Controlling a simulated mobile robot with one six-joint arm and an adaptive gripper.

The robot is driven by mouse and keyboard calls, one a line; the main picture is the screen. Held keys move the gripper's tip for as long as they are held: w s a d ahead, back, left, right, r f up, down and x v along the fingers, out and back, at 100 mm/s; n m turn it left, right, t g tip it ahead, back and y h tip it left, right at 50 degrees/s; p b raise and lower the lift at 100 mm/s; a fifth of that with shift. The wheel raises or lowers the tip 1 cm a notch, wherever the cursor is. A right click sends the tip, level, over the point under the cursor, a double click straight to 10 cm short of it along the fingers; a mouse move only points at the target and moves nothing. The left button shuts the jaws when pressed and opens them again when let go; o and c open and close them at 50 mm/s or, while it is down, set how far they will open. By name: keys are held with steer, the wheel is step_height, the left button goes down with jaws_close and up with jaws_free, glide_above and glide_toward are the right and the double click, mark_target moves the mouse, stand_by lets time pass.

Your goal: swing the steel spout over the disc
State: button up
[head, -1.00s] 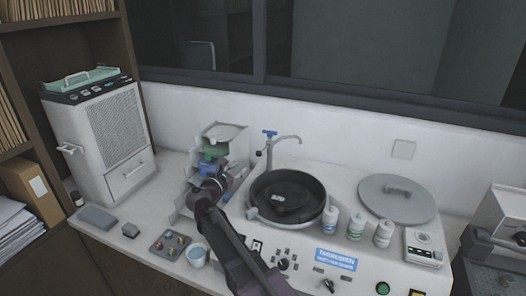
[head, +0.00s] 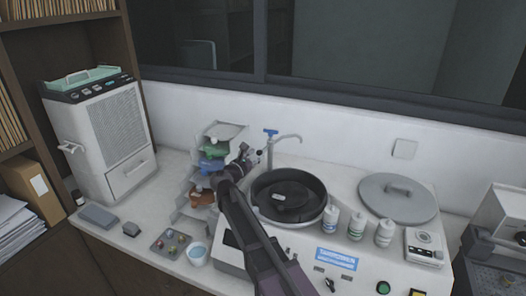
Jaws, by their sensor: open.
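The steel spout (head: 286,137) rises behind the round dark bowl and arcs to the right over its back rim. It has a blue handle (head: 270,132) on top and a small black knob on its left side. The dark disc (head: 285,200) lies inside the black bowl (head: 316,214), with a small pale piece near its middle. My gripper (head: 251,155) is open, just left of the spout post, close to the black knob. Whether it touches the knob is too small to tell.
A stepped rack (head: 221,131) with coloured items stands left of my gripper, partly behind my arm. Several white bottles (head: 356,225) stand right of the bowl. A grey lid (head: 398,198) lies at the right. My arm hides part of the front panel.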

mark_target(262, 150)
steer(key=shift+x, duration=2.2)
jaws_close()
